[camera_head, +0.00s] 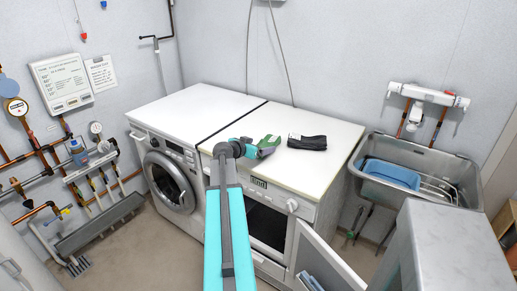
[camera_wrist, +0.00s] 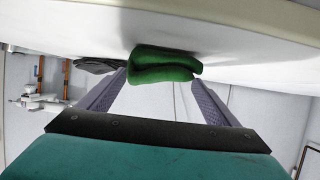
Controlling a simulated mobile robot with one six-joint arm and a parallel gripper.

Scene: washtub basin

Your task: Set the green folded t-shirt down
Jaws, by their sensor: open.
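In the wrist view the green t-shirt (camera_wrist: 163,64) rests against the white surface, which fills the top of that picture. My gripper (camera_head: 264,151) is at the t-shirt from the front. In the wrist view my gripper (camera_wrist: 160,82) has its two fingers spread apart, one on each side of the t-shirt. The head view partly hides the t-shirt behind my gripper. I cannot tell whether either finger still touches the cloth.
A dark folded cloth (camera_head: 307,142) lies just right of the t-shirt. A washing machine (camera_head: 172,180) stands to the left. A grey sink (camera_head: 420,157) with a blue basin (camera_head: 391,174) is to the right. The back of the white top is clear.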

